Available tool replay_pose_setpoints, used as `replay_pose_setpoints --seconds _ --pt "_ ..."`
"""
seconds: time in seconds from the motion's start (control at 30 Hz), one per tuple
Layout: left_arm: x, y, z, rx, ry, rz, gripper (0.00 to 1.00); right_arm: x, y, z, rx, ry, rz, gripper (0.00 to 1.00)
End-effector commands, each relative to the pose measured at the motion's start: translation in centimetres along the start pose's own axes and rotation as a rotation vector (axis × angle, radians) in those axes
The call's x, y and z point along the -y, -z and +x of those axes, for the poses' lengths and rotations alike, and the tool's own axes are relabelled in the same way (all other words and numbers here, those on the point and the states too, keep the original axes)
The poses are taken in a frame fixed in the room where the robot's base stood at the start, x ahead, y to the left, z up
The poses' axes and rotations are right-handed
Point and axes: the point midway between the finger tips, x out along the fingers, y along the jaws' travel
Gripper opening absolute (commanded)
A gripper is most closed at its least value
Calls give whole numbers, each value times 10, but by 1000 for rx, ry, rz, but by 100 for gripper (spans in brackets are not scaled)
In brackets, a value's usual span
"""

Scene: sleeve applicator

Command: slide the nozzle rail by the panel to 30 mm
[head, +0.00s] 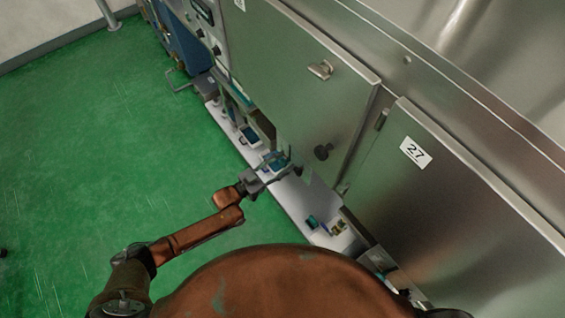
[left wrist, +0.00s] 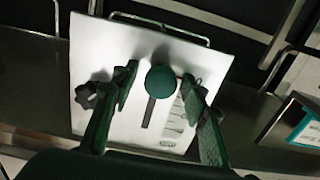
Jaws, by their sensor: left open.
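In the left wrist view a pale panel (left wrist: 110,60) faces me, with a dark vertical slot (left wrist: 148,113) and a scale of short marks (left wrist: 176,118) to its right. A round green knob (left wrist: 161,82) sits at the slot's upper end. My left gripper (left wrist: 160,74) is open, with one finger on each side of this knob; I cannot tell whether they touch it. The scale's figures are too small to read, and a finger partly covers its edge. In the head view my left gripper (head: 279,168) is low beside the steel cabinet. My right gripper is not in view.
A black star knob (left wrist: 88,96) is left of my left finger. Wire handles (left wrist: 160,25) are beyond the panel, and a teal-and-white box (left wrist: 305,125) is at right. In the head view, steel doors (head: 300,85) stand close by; the green floor (head: 110,150) is open.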

Motion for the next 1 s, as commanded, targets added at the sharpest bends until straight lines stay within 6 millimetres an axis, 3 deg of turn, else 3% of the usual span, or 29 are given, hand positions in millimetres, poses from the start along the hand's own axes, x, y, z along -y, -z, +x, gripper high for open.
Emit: replay_pose_setpoints --seconds 0.1,0.7,1.0 --pt "0 0 0 0 0 0 40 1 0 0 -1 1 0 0" --pt "0 0 0 0 1 1 0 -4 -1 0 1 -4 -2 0" --pt "0 0 0 0 1 1 0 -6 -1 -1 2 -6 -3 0"
